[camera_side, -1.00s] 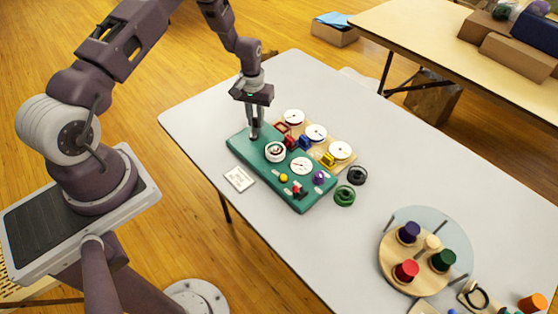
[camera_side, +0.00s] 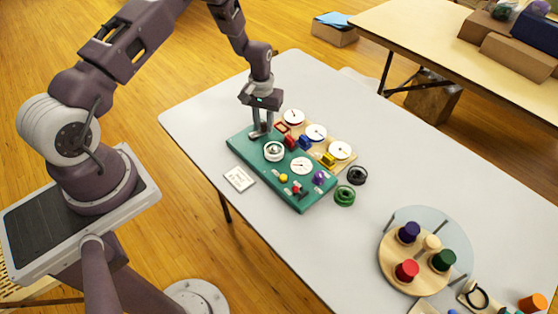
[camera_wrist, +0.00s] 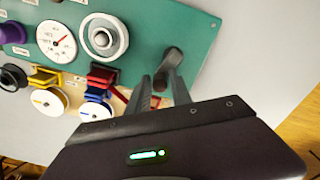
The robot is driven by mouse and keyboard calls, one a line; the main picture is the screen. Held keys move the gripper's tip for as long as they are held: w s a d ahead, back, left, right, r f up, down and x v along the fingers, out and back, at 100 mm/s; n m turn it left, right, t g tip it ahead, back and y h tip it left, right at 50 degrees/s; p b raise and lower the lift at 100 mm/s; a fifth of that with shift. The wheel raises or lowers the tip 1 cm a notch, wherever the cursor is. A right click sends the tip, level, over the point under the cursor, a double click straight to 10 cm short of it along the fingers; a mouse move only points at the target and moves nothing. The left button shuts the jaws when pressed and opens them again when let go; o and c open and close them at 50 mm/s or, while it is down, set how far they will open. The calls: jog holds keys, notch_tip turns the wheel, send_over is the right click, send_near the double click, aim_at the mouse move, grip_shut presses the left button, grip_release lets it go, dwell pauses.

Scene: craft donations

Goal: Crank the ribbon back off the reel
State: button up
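A green board (camera_side: 240,143) lies on the table, and it also shows in the wrist view (camera_wrist: 197,40). A dark crank-like handle (camera_wrist: 172,58) stands near one end of it. A white round piece with a grey hub (camera_side: 274,151), perhaps the reel, sits beside it and shows in the wrist view (camera_wrist: 103,38). No ribbon can be made out. My gripper (camera_side: 263,131) points down at the handle's end of the board. In the wrist view its fingers (camera_wrist: 158,88) are apart, close to the handle. Whether they touch it is unclear.
The board also carries a white dial (camera_side: 301,166), a yellow knob (camera_side: 284,178) and a purple knob (camera_side: 319,178). A wooden panel with white dials (camera_side: 340,150) adjoins it. A white card (camera_side: 239,179) lies in front. Dark (camera_side: 357,175) and green (camera_side: 345,195) rings lie to the right.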

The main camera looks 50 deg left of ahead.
jog(key=shift+o, duration=0.6)
notch_tip(320, 180, up, 8)
jog(key=shift+f, duration=0.25)
